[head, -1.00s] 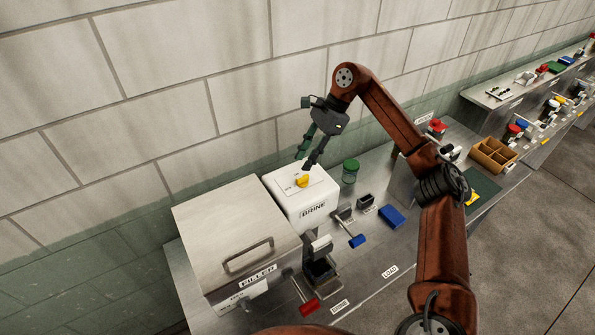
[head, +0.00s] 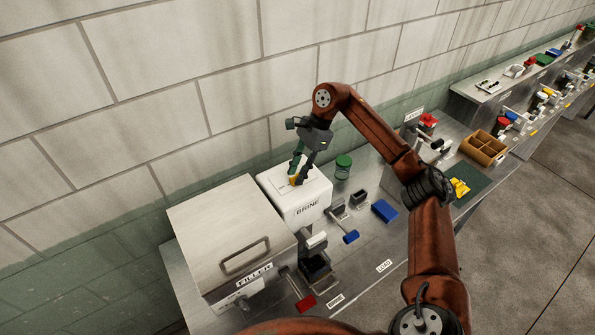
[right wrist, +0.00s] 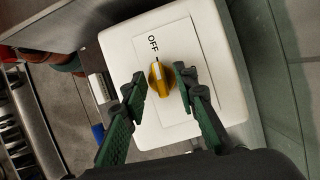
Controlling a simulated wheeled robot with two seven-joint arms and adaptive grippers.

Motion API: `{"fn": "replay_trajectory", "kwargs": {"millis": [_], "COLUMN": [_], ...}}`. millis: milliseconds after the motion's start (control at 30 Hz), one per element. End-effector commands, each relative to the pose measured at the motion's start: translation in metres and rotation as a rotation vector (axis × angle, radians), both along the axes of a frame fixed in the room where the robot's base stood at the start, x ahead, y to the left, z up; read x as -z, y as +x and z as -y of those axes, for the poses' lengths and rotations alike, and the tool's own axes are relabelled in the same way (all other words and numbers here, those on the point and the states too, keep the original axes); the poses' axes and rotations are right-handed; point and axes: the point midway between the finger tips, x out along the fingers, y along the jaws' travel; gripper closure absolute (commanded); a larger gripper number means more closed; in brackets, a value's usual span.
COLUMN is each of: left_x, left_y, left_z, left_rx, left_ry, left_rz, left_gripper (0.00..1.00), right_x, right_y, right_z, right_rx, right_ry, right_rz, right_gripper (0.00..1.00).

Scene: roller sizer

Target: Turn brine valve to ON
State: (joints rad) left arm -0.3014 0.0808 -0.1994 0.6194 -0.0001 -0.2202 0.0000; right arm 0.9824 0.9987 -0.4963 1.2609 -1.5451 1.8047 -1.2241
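The brine valve is a yellow knob (right wrist: 161,80) on a white panel on top of the white BRINE box (head: 306,213). In the right wrist view its pale mark points toward the printed word OFF (right wrist: 153,44); no ON label can be read. My right gripper (head: 299,172) is lowered over the box top. In the right wrist view my right gripper (right wrist: 161,78) is open, with one fingertip on each side of the knob and small gaps between. In the head view the fingers partly cover the knob. My left gripper is not in view.
The metal FILLER box (head: 232,225) stands left of the BRINE box. A green-lidded jar (head: 343,166), a blue-handled lever (head: 350,237), a blue block (head: 384,211) and a red-handled lever (head: 305,303) are nearby. The wall runs behind.

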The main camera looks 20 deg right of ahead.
Motion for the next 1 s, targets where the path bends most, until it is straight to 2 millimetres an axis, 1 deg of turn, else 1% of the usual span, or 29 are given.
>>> {"fn": "replay_trajectory", "kwargs": {"millis": [67,467,833,1000], "left_x": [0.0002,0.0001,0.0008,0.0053], "left_y": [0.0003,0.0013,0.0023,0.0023], "left_z": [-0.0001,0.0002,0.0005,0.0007], "left_rx": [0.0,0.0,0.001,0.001], "left_ry": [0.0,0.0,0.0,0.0], "left_rz": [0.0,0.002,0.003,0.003], "left_gripper": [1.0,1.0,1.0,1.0], "right_x": [0.0001,-0.0002,-0.0001,0.0005], "right_y": [-0.0002,-0.0001,-0.0001,-0.0003], "right_z": [0.0004,0.0004,0.0005,0.0005], "right_rx": [0.001,0.0,0.007,0.046], "right_ry": [0.0,0.0,0.0,0.0], "right_rz": [0.0,0.0,0.0,0.003], "right_gripper": [0.73,1.0,1.0,1.0]}}
